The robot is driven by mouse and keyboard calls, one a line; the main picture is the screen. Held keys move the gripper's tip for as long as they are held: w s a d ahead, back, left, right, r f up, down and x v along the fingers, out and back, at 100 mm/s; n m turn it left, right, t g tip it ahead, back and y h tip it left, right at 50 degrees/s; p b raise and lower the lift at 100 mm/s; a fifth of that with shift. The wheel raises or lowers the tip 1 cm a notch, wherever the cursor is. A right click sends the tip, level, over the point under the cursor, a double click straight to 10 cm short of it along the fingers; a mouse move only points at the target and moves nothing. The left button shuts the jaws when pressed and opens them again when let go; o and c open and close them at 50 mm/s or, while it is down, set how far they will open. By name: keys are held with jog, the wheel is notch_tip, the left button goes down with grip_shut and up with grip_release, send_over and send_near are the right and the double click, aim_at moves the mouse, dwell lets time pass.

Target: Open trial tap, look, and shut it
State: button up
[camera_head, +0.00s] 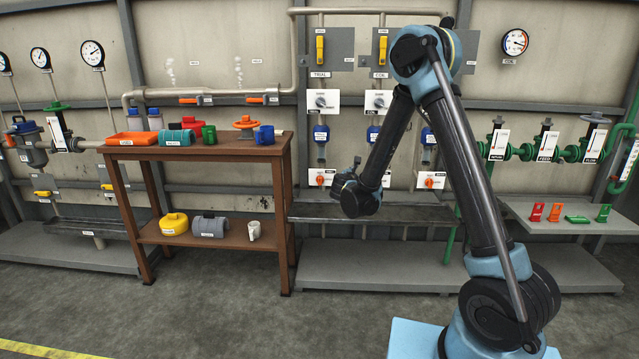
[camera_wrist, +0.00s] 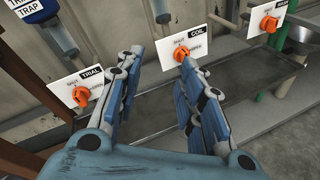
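The trial tap is an orange knob (camera_wrist: 81,97) on a white plate marked TRIAL (camera_wrist: 92,77), at the left in the wrist view. It also shows as an orange knob on the wall in the head view (camera_head: 320,181). The small lettering on its plate is too fine to read. My gripper (camera_wrist: 161,62) is open and empty, with its fingers apart; the TRIAL knob lies outside the left finger. A like orange knob (camera_wrist: 182,54) on the COIL plate is near the right fingertip; contact cannot be told. In the head view my gripper (camera_head: 350,188) is small and dark.
A third orange knob (camera_wrist: 268,24) is at the right. A metal drip tray (camera_wrist: 230,75) runs below the taps. A yellow lever (camera_head: 320,48) sits above a TRIAL sign. A wooden table (camera_head: 205,153) with coloured items stands left of the taps; grey floor lies in front.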

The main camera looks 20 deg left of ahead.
aim_at(320, 179)
jog(key=s+a+f+n+t+y, duration=0.1)
jog(key=s+a+f+n+y, duration=0.15)
jog(key=a+f+n, duration=0.4)
jog(key=s+a+f+n+t+y, duration=0.1)
jog(key=s+a+f+n+y, duration=0.15)
jog(key=a, duration=0.65)
jog(key=shift+m, duration=0.3)
jog(key=x, duration=1.6)
jog(key=shift+w+a+f, duration=0.1)
jog(key=shift+w+a, duration=0.15)
jog(key=shift+w, duration=0.05)
